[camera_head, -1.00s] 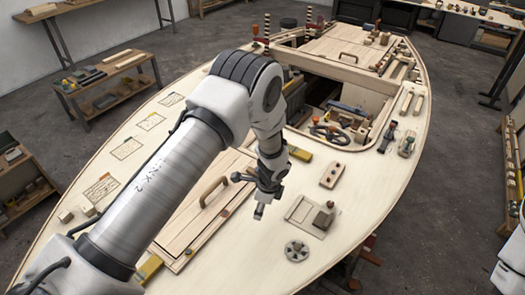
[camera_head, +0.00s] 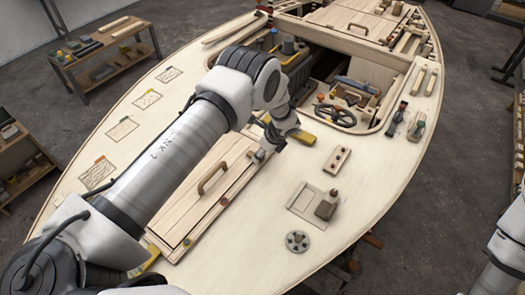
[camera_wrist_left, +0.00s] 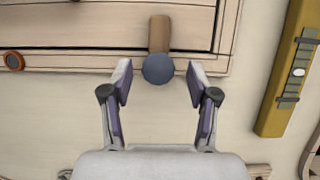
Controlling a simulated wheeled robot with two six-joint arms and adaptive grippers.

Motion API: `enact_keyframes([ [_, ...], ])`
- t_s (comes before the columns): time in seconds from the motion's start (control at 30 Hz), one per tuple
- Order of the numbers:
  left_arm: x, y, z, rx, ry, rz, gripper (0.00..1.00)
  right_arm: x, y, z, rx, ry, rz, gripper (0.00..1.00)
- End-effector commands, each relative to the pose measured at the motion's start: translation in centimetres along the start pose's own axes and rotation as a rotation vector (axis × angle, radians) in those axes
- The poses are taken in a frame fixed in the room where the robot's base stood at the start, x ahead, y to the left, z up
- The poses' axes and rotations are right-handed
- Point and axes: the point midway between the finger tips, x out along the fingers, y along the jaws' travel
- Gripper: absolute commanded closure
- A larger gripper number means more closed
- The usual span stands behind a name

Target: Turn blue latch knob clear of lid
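The blue latch knob (camera_wrist_left: 158,68) sits at the lid's edge in the left wrist view. Its brown wooden tab (camera_wrist_left: 159,33) reaches from the knob across the edge onto the pale lid (camera_wrist_left: 90,22). My left gripper (camera_wrist_left: 158,80) is open, with one finger on each side of the knob and visible gaps between. In the head view my left gripper (camera_head: 263,151) is at the lid's right corner; the arm and gripper largely hide the knob there. The lid (camera_head: 196,204) lies flat with its handle. My right gripper is not in view.
An orange-rimmed round knob (camera_wrist_left: 14,60) lies along the same edge. A yellow level-like bar (camera_wrist_left: 283,85) is right of the gripper. A square wooden plate (camera_head: 307,205) and a round metal fitting (camera_head: 297,241) lie on the deck. The cockpit opening (camera_head: 340,85) is beyond.

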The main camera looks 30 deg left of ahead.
Motion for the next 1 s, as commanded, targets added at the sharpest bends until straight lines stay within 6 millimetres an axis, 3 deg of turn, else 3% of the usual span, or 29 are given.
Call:
enact_keyframes([
  [0.03, 0.0, 0.0, 0.0, 0.0, 0.0, 0.0, 0.55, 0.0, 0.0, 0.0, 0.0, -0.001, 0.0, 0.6],
  [0.17, 0.0, 0.0, 0.0, 0.0, 0.0, 0.001, 1.0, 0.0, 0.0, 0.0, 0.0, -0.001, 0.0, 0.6],
  [0.67, 0.4, 0.2, -0.2, -0.024, 0.001, 0.015, 1.0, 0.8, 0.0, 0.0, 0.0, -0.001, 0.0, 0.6],
  [1.0, 0.9, 0.0, -0.4, -0.192, 0.001, 0.084, 1.0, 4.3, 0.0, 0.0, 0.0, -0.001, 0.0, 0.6],
])
